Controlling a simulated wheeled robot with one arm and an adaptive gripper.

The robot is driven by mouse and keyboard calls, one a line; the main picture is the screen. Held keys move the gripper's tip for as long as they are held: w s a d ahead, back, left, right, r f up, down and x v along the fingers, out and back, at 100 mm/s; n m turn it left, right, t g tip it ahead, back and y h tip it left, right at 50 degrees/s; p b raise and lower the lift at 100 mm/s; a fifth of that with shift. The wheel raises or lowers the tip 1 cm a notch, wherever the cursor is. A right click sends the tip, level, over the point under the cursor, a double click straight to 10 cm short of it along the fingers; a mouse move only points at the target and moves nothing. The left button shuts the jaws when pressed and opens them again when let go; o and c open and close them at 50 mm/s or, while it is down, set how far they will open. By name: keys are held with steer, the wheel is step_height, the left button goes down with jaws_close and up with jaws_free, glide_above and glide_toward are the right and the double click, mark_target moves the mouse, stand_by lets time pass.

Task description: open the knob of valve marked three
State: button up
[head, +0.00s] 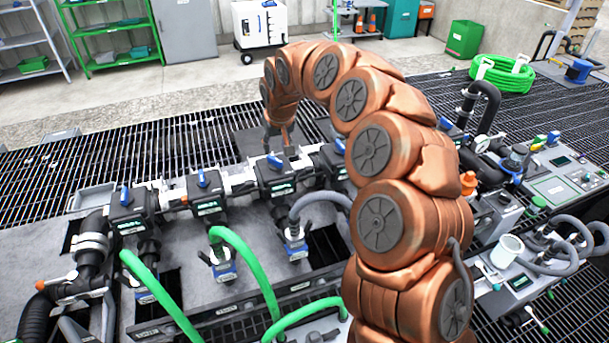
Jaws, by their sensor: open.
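A row of black valve bodies with blue knobs runs along the manifold in the head view. From the left, the first valve (130,206), the second valve (206,192) and the third valve (274,178) show clearly, with another valve to the right partly behind my arm. Their green-lit labels are too small to read, so I cannot tell which is marked three. The blue knob (275,162) of the third valve from the left is partly visible. My gripper (284,152) points down just above and beside this knob. It is open; whether it touches the knob is unclear.
Green hoses (245,262) and a grey hose (318,200) arch in front of the valves. A pressure gauge (482,144) and an instrument panel (560,185) are at right. Black grating (90,158) lies behind the manifold. A white wheeled cabinet (258,25) stands at the back.

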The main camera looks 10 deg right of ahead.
steer(key=s+d+r+g, duration=0.1)
steer(key=s+d+r, duration=0.1)
steer(key=s, duration=0.8)
steer(key=s+d+r+n+g, duration=0.1)
steer(key=s+r, duration=0.3)
steer(key=s, duration=0.6)
steer(key=shift+s+d+r+p, duration=0.15)
steer(key=shift+d+r+p, duration=0.2)
steer(key=shift+d, duration=0.45)
